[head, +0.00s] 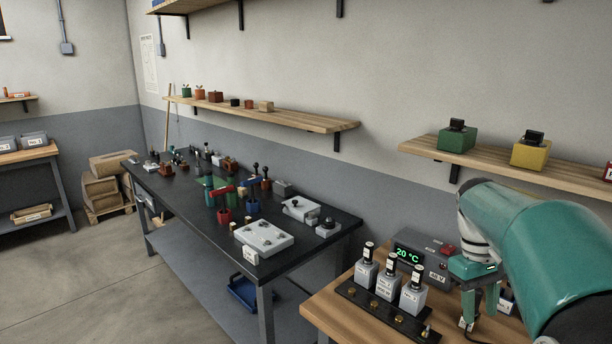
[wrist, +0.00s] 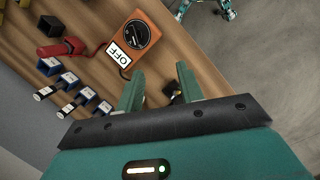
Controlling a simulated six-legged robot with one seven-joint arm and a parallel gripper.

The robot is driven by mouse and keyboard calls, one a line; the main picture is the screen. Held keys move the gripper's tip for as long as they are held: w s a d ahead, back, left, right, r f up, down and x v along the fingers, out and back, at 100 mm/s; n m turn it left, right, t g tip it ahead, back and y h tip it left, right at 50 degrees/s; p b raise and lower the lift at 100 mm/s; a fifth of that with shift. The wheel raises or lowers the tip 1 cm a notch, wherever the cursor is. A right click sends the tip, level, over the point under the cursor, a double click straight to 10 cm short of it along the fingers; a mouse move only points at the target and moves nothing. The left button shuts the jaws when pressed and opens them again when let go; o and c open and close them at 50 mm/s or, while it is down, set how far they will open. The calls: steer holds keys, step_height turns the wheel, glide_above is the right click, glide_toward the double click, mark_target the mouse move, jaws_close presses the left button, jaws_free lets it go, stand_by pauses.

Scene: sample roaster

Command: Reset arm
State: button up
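My gripper (head: 480,305) hangs at the end of my teal arm, pointing down over the right part of the wooden bench (head: 340,318) in the head view. In the wrist view its two green fingers stand apart (wrist: 159,70), with bare wood showing between their tips. I see nothing held between them. A small black item (wrist: 172,92) shows near the base of the right finger; it seems to lie beyond the fingers.
An orange device (wrist: 140,42) labelled OFF sits close beyond the fingertips. Several grey blocks with black-topped vials (head: 388,288) stand left of my gripper, before a grey box (head: 424,264) reading 20 °C. A wall shelf (head: 490,166) hangs behind; a cluttered black table (head: 185,185) is left.

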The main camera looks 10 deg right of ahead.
steer(key=s+a+t, duration=0.4)
steer(key=s+a, duration=0.2)
steer(key=a, duration=0.5)
steer(key=s+a+f+m+t+y, duration=0.1)
steer(key=s+a+t, duration=0.3)
steer(key=a, duration=0.7)
steer(key=shift+s+f, duration=0.25)
steer(key=shift+s, duration=0.65)
